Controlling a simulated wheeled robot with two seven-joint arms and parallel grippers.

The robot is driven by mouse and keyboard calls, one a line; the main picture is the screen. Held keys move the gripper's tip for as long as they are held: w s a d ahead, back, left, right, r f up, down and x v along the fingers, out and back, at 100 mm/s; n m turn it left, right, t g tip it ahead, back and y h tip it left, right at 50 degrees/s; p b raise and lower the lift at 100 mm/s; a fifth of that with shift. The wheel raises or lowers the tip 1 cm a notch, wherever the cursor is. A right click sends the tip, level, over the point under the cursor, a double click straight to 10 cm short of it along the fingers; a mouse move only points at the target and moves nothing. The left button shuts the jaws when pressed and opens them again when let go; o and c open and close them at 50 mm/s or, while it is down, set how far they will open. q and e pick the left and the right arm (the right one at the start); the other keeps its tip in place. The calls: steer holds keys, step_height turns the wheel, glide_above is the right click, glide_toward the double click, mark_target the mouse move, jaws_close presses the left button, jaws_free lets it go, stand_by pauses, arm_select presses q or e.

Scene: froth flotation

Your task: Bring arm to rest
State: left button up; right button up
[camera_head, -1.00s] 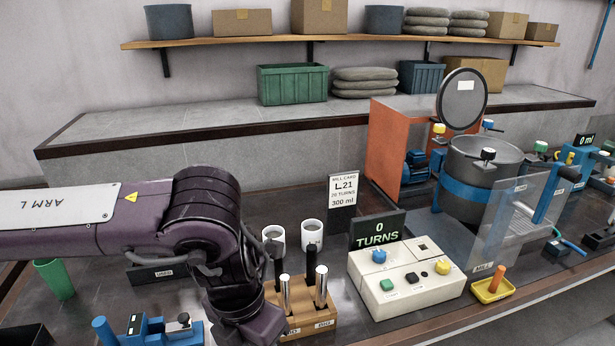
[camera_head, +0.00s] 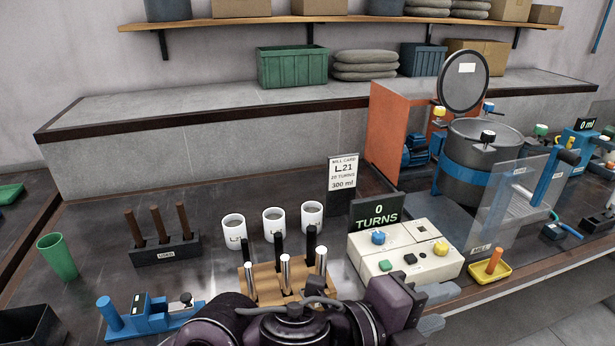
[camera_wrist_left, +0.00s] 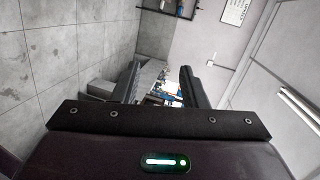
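My left arm (camera_head: 290,325), purple and black, is folded low along the bottom edge of the head view. My left gripper (camera_head: 440,308) points right, in front of the cream control box. Its two grey fingers are apart with nothing between them. In the left wrist view the gripper (camera_wrist_left: 160,70) also shows two separated dark fingers with only distant floor and bench between them. My right arm and gripper do not show.
A wooden rack (camera_head: 262,294) of metal-tipped rods stands just behind my left arm. The control box (camera_head: 405,262) reads 0 turns. Several white mugs (camera_head: 273,223), a blue fixture (camera_head: 150,322), a green cup (camera_head: 57,257) and a mill (camera_head: 475,165) stand on the bench.

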arm_select(q)
steer(key=w+a+f+n+t+y, duration=0.2)
steer(key=w+a+f+n+y, duration=0.25)
steer(key=a+n, duration=0.45)
steer(key=w+a+f+n+t+y, duration=0.3)
steer(key=w+a+f+n+y, duration=0.15)
steer(key=a+n, duration=0.45)
steer(key=s+a+f+n+g+y, duration=0.6)
steer(key=s+a+f+n, duration=0.4)
steer(key=s+a+f, duration=0.6)
step_height(320, 180, down, 30)
steer(key=a+f+g+h, duration=0.1)
steer(key=g, duration=0.2)
steer(key=s+a+f, duration=0.2)
steer(key=s+f, duration=0.6)
steer(key=s, duration=0.1)
steer(key=s+a+f, duration=0.1)
steer(key=s+f, duration=0.8)
steer(key=shift+s+a+f+g, duration=0.2)
steer(key=shift+s+a+g, duration=0.2)
